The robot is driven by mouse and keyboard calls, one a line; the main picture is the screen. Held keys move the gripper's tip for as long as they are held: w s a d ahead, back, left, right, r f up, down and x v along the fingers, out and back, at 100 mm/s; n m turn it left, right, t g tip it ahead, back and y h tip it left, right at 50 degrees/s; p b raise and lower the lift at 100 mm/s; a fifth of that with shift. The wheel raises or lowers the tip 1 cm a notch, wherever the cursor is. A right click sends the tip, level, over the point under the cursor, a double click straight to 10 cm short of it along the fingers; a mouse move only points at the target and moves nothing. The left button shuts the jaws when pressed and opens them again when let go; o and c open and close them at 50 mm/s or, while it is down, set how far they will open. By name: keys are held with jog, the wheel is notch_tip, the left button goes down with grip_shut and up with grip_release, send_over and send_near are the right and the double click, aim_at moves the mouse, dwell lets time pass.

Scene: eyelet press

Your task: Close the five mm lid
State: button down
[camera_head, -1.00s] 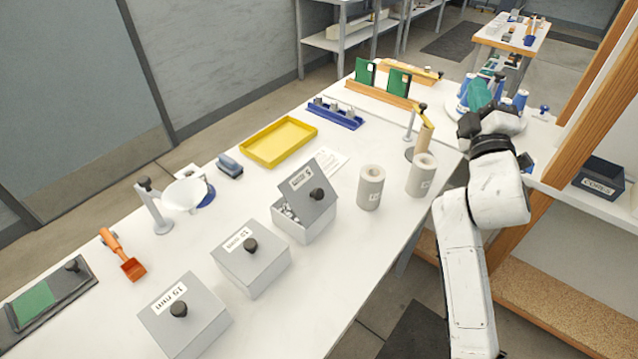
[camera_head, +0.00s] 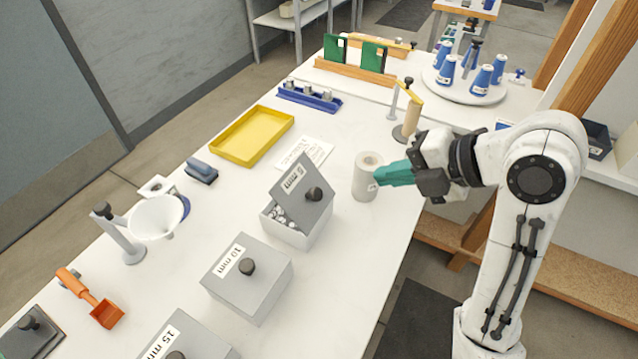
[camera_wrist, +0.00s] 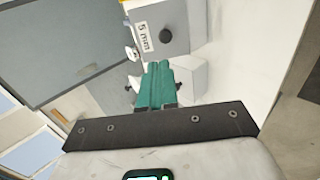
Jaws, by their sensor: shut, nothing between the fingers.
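The 5 mm box (camera_head: 292,227) is a grey box on the white table, holding small shiny pieces. Its grey lid (camera_head: 302,192) stands tilted open, with a dark round knob and a label. In the wrist view the lid (camera_wrist: 178,22) shows near the top, with its "5 mm" label and knob. My gripper (camera_head: 382,175) has teal fingers, shut and empty. It points left, to the right of the open lid and apart from it, in front of a grey cylinder. In the wrist view the gripper (camera_wrist: 156,75) is below the lid.
A grey cylinder (camera_head: 365,168) stands between the gripper and the lid. The closed 10 mm box (camera_head: 245,285) and 15 mm box (camera_head: 185,345) stand nearer. A yellow tray (camera_head: 252,135), white funnel (camera_head: 157,217) and carousel with blue cones (camera_head: 470,92) stand around.

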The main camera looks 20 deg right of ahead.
send_near(299, 184)
jog(key=shift+n, duration=0.3)
jog(key=f, duration=0.3)
jog(key=w+f, duration=0.1)
jog(key=shift+a+f, duration=0.15)
jog(key=shift+a, duration=0.1)
jog(key=shift+w+a, duration=0.1)
jog(key=shift+w, duration=0.1)
jog(key=shift+w+a+f+b, duration=0.1)
jog(key=shift+w+a+b, duration=0.4)
jog(key=shift+w, duration=0.15)
jog(key=shift+w+a+f+b, duration=0.15)
jog(key=shift+w+a+b, duration=0.2)
jog(key=shift+w+a, duration=0.25)
jog(key=shift+w+r+b+x, duration=0.15)
jog(key=shift+b+x, duration=0.5)
jog(key=shift+x, duration=0.35)
jog(key=shift+w+r+b+x, duration=0.15)
jog(key=shift+b+x, duration=0.5)
jog(key=shift+x, duration=0.35)
jog(key=shift+a, duration=0.15)
jog(key=shift+s, duration=0.1)
